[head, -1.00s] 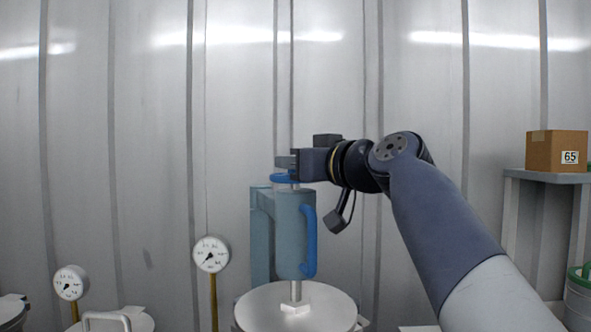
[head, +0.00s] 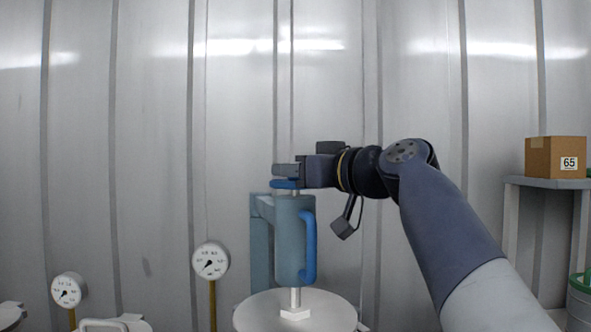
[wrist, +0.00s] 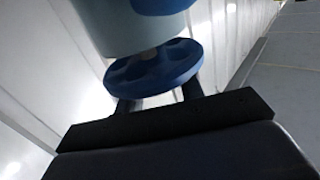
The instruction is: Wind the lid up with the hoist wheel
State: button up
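The blue hoist wheel (head: 284,184) sits on top of the grey-blue hoist body (head: 292,240), which has a blue handle on its right. A rod runs down from the body to a nut on the round white lid (head: 265,315). My gripper (head: 284,170) lies level at the wheel's top, reaching in from the right. In the wrist view the wheel (wrist: 152,77) covers my fingertips. My fingers (wrist: 160,98) stand apart with an empty gap showing between them. Whether they touch the wheel cannot be told.
A dial gauge (head: 210,262) on a brass stem stands left of the lid, and another gauge (head: 68,290) is further left. A box marked 65 (head: 556,157) sits on a grey shelf (head: 548,183) at the right. A corrugated metal wall is behind.

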jog(key=shift+o, duration=0.9)
jog(key=v, duration=1.1)
jog(key=shift+b, duration=0.35)
jog(key=shift+w+r, duration=0.1)
jog(key=shift+r, duration=0.1)
